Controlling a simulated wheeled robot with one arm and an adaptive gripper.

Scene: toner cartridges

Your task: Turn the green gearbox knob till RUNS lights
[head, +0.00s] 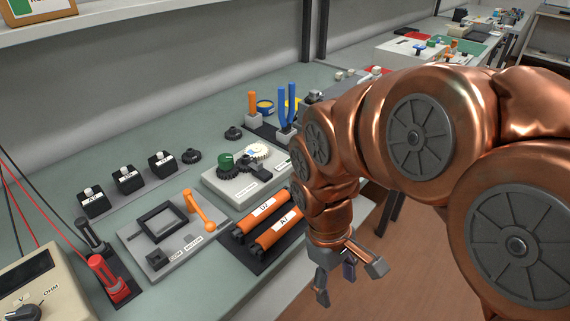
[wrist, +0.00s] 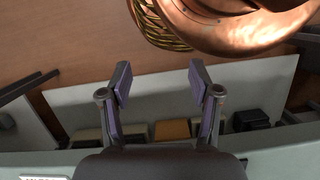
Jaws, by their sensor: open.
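The green gearbox knob (head: 226,160) stands upright on the left part of a pale gearbox base (head: 238,190) on the bench, in the head view. Dark gears and a white gear (head: 257,151) sit beside it. I cannot make out a lit RUNS label. My gripper (head: 347,284) hangs past the bench's front edge, to the right of and nearer than the gearbox, apart from it. In the wrist view, its two fingers (wrist: 157,85) are spread with nothing between them. The knob does not show in the wrist view.
Two orange toner cartridges (head: 278,230) lie in a dark holder between my gripper and the gearbox. A grey plate with an orange crank (head: 199,212) is left of them. Blue-handled pliers (head: 287,105) stand behind the gearbox. A meter (head: 45,285) with probes is at the near left.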

